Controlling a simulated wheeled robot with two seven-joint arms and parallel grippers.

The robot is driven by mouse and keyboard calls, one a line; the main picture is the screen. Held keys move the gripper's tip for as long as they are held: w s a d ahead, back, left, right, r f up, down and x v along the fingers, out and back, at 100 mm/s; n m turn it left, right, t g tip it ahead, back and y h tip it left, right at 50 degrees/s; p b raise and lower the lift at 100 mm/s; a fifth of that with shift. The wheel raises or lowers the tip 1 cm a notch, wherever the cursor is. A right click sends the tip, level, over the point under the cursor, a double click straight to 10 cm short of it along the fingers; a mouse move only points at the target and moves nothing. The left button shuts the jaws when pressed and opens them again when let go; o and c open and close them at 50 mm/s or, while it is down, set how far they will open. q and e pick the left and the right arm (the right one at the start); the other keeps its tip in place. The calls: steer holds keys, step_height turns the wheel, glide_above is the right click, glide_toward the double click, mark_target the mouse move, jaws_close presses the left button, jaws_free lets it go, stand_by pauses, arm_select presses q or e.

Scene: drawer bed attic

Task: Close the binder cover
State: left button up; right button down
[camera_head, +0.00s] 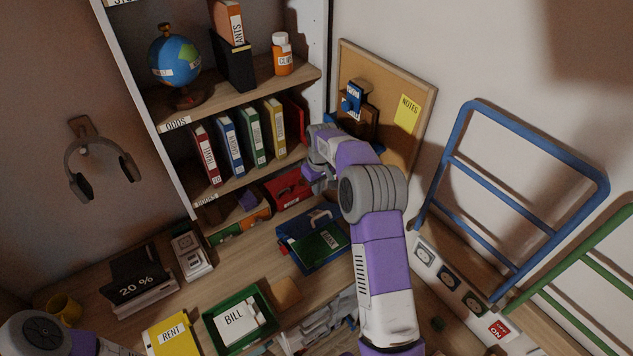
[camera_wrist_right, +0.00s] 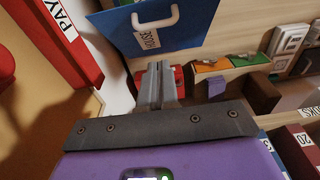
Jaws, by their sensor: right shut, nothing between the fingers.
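My right gripper (camera_head: 317,180) is in front of the lower shelf, right of the upright binders. In the right wrist view its fingers (camera_wrist_right: 156,85) are together, with nothing between them. Red (camera_head: 206,157), blue (camera_head: 230,146), green (camera_head: 252,137) and yellow (camera_head: 275,128) binders stand on the shelf, with another red piece (camera_head: 296,120) to their right. I cannot tell which binder has an open cover. A blue piece labelled HOUSE with a white handle (camera_wrist_right: 190,22) is beyond the fingers. A red piece labelled PAY (camera_wrist_right: 55,45) is left of them. My left gripper is out of view.
A red box (camera_head: 288,187) sits below the shelf.

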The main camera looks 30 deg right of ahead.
steer(key=f, duration=0.8)
steer(key=shift+s, duration=0.25)
steer(key=shift+s+f, duration=0.25)
steer(key=shift+f, duration=0.35)
